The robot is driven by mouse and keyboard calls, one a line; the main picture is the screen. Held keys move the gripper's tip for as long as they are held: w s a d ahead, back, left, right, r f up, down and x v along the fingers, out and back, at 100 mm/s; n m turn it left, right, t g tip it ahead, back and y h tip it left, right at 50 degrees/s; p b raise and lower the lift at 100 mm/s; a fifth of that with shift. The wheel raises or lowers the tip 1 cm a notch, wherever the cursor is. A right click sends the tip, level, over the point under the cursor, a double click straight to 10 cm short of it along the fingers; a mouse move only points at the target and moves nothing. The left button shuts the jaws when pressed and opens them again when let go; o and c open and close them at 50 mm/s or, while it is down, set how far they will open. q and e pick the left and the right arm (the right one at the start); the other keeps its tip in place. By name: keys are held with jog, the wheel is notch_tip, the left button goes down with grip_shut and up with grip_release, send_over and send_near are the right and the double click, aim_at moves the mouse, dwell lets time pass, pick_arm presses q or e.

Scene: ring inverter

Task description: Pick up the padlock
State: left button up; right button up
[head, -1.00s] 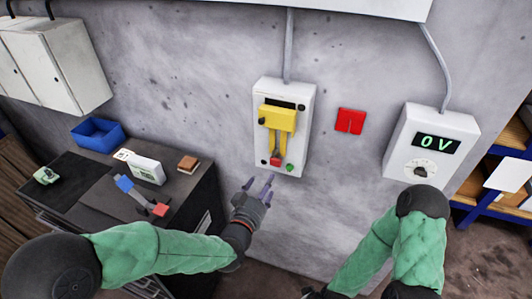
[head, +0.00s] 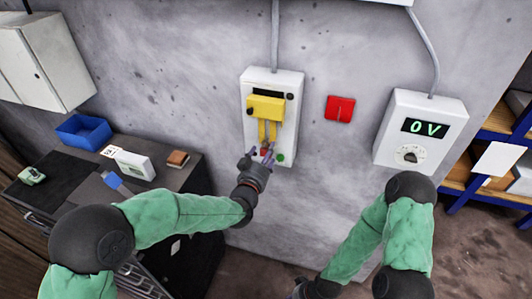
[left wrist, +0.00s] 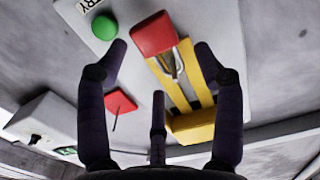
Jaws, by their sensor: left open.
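The red padlock (left wrist: 153,35) shows in the left wrist view, with its metal shackle at the yellow bars (left wrist: 185,90). In the head view the padlock (head: 264,149) is a small red patch at the lower end of the yellow part (head: 266,107) on the white wall box (head: 288,80), partly covered by my fingers. My left gripper (head: 263,154) is open in front of it. In the left wrist view its spread fingers (left wrist: 161,60) lie to both sides of the padlock; contact cannot be told. My right gripper (head: 299,289) is low at the bottom edge, mostly hidden.
A green button (head: 281,157) sits beside the padlock on the box. A red wall plate (head: 339,109) and a meter box reading 0V (head: 388,135) are to the right. A dark bench (head: 60,180) with a blue bin (head: 82,142) and several small objects stands left.

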pick_arm(q)
jog(key=shift+w+d, duration=0.2)
jog(key=shift+w, duration=0.45)
jog(key=shift+c, duration=0.3)
jog(key=c, duration=1.2)
jog(key=shift+r, duration=0.1)
jog(key=shift+r, duration=0.9)
jog(key=v, duration=0.6)
jog(key=p+v, duration=0.1)
jog(key=v, duration=0.5)
jog(key=f+p+v, duration=0.1)
jog(key=v, duration=0.5)
jog(key=shift+f, duration=0.15)
